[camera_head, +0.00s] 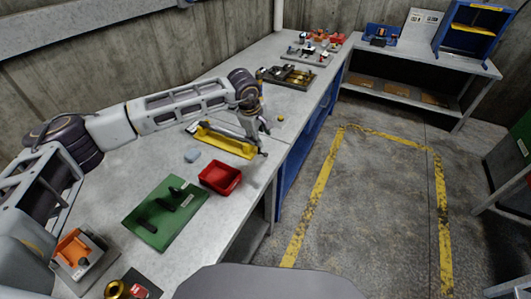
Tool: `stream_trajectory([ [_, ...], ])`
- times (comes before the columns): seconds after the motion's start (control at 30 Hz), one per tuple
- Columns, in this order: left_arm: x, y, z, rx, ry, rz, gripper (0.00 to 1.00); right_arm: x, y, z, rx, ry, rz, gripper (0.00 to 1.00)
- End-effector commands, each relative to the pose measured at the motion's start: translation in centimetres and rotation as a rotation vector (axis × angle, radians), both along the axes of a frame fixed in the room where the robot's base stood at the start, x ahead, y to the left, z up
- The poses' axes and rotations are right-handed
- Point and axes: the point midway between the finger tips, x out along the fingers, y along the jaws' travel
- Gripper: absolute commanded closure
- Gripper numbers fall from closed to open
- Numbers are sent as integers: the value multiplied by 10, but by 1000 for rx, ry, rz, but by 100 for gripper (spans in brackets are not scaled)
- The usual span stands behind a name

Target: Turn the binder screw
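My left arm reaches in from the left across the grey bench (120,172). My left gripper (258,146) points down at the right end of a long yellow fixture (226,142), near the bench's front edge. A thin dark part lies along this fixture. The binder screw cannot be picked out surely at this size; it may be part of the fixture or be hidden by the gripper. Whether the fingers touch anything, or are open or shut, is too small to tell. My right gripper is out of view.
A small yellow piece (281,119) and a dark fixture (290,76) lie farther along. Yellow-lined floor (375,190) is clear to the right.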

Motion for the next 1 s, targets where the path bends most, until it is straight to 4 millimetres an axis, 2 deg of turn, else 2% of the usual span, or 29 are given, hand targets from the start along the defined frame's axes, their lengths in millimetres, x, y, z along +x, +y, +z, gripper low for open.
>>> stream_trajectory([
  [0.37, 11, -6, -39, 0, 2, 0, 60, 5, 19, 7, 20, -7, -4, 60],
  [1.0, 32, -16, -112, 0, 0, 1, 60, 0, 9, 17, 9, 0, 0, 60],
])
